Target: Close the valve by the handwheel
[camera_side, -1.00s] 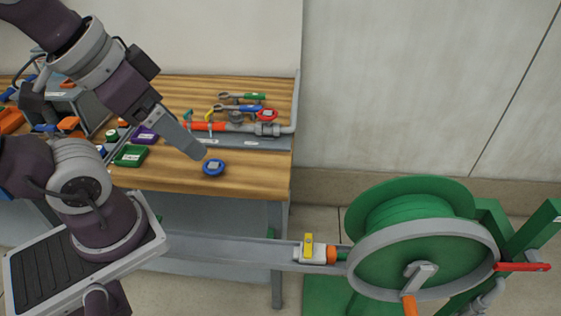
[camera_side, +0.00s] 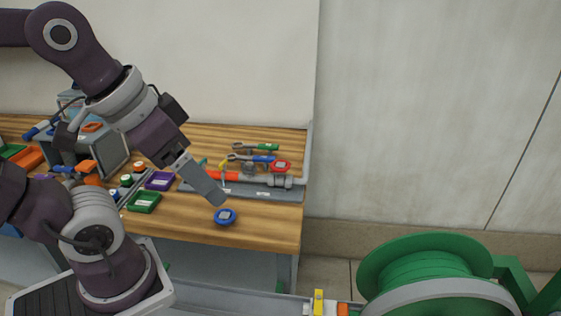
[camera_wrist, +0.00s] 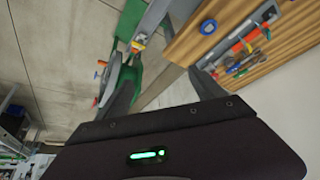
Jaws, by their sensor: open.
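In the side view a small red handwheel (camera_side: 281,166) sits on a grey pipe assembly along the back right of the wooden bench. The pipe assembly (camera_wrist: 250,40) shows at upper right there, too small to make out the handwheel surely.
A blue round piece (camera_side: 225,216) lies on the bench just below my fingertips in the side view. Green (camera_side: 144,202) and purple (camera_side: 159,181) trays lie to its left. A large green hose reel (camera_side: 425,270) stands right of the bench. The bench's front right is mostly clear.

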